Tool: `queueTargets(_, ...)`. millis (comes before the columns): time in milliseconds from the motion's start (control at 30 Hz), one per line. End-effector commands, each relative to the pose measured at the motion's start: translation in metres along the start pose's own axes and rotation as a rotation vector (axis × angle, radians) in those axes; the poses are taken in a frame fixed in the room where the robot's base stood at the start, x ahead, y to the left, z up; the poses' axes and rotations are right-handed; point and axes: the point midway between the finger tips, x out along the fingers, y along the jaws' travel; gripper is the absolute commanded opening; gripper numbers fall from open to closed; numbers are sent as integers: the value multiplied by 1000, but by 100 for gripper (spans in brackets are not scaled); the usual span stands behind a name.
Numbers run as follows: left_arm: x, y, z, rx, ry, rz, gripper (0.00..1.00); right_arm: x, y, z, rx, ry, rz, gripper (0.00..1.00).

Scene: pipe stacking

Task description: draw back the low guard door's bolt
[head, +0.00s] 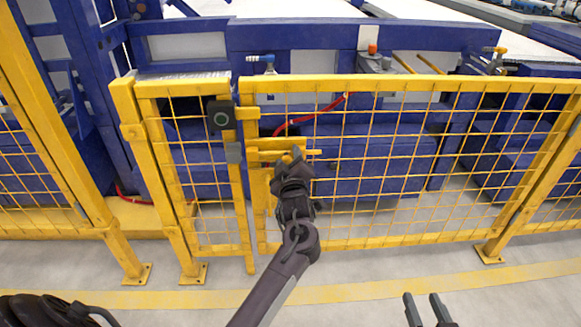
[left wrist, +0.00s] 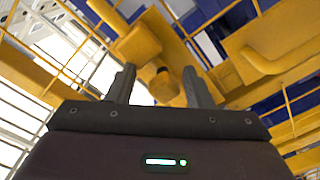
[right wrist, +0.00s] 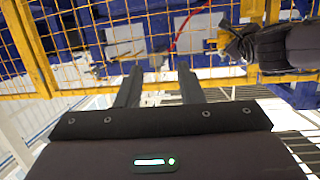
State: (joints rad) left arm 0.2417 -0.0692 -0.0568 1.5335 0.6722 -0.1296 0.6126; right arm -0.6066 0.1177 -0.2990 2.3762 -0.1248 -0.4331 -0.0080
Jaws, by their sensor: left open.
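The low guard door (head: 400,165) is a yellow frame with wire mesh. Its yellow bolt (head: 266,151) lies level across the door's left upright. My left gripper (head: 290,160) is at the bolt's handle, in front of the door. In the left wrist view its fingers (left wrist: 160,72) stand apart, with a yellow knob (left wrist: 164,84) showing between them; I cannot tell whether they touch it. The gripper hides part of the bolt. My right gripper (head: 423,299) is low at the bottom edge, away from the door. In the right wrist view its fingers (right wrist: 159,78) are apart and empty.
Blue machinery (head: 365,160) and a red hose (head: 300,119) lie behind the mesh. The floor in front (head: 370,270) is clear.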

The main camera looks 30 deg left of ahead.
Motion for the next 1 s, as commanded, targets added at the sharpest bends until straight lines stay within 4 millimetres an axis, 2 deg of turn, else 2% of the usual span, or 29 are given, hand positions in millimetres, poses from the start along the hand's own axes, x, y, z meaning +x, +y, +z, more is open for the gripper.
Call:
queueTargets(33,-6,0,0,-1,-2,-1,47,-1,-1,12,4,-48,-1,34)
queueTargets(300,-41,2,0,-1,-3,1,47,-16,-6,69,15,-310,-10,34)
queueTargets(500,-62,2,1,0,-3,3,47,-30,-9,100,21,-457,-17,34)
queueTargets(700,-70,2,1,2,-2,4,47,-36,-11,113,23,-517,-20,34)
queueTargets(1000,-71,2,1,2,-2,4,47,-36,-11,114,23,-520,-20,34)
